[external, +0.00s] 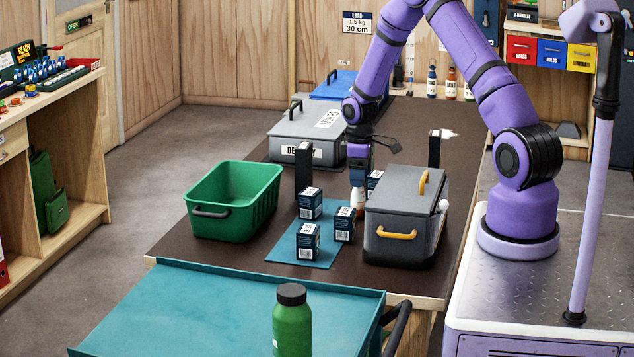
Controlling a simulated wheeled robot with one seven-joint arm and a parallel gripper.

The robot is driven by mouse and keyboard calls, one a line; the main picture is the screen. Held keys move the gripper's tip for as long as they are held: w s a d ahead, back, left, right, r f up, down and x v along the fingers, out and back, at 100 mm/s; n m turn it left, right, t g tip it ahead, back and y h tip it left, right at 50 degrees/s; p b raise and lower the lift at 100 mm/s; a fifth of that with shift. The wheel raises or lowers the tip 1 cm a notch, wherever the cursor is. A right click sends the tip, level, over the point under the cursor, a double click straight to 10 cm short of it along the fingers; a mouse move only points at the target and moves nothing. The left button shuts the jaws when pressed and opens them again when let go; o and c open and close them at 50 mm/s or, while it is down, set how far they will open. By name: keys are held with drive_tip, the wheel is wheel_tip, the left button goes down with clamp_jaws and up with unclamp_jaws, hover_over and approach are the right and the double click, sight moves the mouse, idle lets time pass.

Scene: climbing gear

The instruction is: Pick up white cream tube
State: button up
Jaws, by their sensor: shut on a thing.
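My gripper (358,178) points straight down over the blue mat, between the green bin and the dark grey box. It is shut on the white cream tube (358,198), which shows as a small pale upright shape just below the fingers. The lower end of the tube is close to the mat and partly hidden by a small dark box. I cannot tell whether it touches the mat.
Several small dark boxes (310,203) stand on the blue mat (285,246) around the tube. A green bin (235,200) is at left, a dark grey box (402,225) with yellow handles close at right. A grey lidded case (290,128) stands behind. A green bottle (291,320) is in front.

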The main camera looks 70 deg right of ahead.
wheel_tip(320, 180, up, 10)
drive_tip(key=shift+f, duration=0.1)
idle(0.4)
